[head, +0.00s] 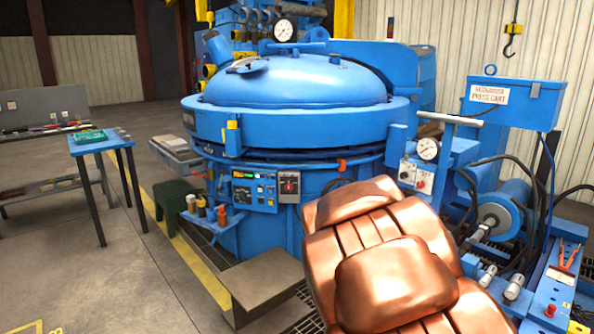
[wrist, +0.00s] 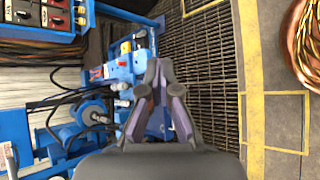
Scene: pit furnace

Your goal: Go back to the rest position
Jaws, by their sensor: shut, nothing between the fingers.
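My gripper (wrist: 160,68) shows in the wrist view with its two dark fingers closed together and nothing between them. It points at a blue press cart (wrist: 125,65) and a dark floor grating (wrist: 200,60) beyond the fingertips. I cannot tell how far the fingertips are from them. In the head view the gripper does not show; my copper-coloured arm cover (head: 395,270) fills the lower middle and hides part of the furnace front and floor.
The blue pit furnace (head: 295,85) with a domed lid stands ahead. A blue press cart (head: 515,100) is at right. A grey step (head: 260,285) lies before the furnace. A small blue table (head: 100,145) stands at left. The floor at lower left is open.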

